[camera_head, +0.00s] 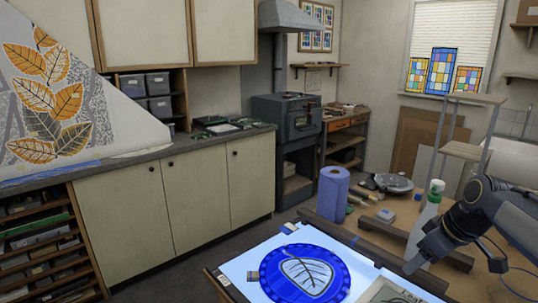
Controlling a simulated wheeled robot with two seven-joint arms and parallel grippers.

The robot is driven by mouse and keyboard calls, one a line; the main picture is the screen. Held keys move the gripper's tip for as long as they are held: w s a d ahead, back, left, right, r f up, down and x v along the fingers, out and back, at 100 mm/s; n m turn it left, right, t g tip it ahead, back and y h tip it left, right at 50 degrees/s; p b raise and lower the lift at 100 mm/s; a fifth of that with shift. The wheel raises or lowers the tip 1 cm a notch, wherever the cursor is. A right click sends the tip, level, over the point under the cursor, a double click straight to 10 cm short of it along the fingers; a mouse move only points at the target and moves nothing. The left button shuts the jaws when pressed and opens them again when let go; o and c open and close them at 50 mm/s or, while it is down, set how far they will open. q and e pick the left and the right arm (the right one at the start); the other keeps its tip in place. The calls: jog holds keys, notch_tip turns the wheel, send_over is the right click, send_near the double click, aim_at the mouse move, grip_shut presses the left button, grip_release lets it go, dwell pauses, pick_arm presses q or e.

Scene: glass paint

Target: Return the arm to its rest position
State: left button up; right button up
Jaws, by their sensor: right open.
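My right arm comes in from the right edge, dark grey and bent. Its gripper (421,257) points down and left, above the right side of the worktable. It is open, and nothing shows held in it. The fingertips are small and partly merge with the dark bar behind them. A blue round glass plate (262,276) with a pale leaf outlined on it lies on a lit white panel (240,264), apart from the gripper. My left gripper is out of the picture.
A blue paper roll (332,192) stands behind the panel. A green-and-white spray bottle (423,222) stands close beside my right arm. A card with leaf lettering (392,291) lies right of the plate. A metal dish (393,183) and small items are at the back. A shelf rack stands behind the arm.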

jog(key=s+a+f+m, duration=0.2)
jog(key=s+a+f, duration=0.1)
jog(key=s, duration=0.5)
jog(key=s+a+f+m+t+y, duration=0.1)
jog(key=s+a+f+m, duration=0.2)
jog(key=s+a, duration=0.3)
jog(key=s+a+f+m, duration=0.2)
jog(key=s+a+f, duration=0.1)
jog(key=s, duration=0.7)
jog(key=shift+s+a+f+t+y, duration=0.15)
jog(key=shift+s+a+t+y, duration=0.2)
jog(key=shift+a, duration=0.3)
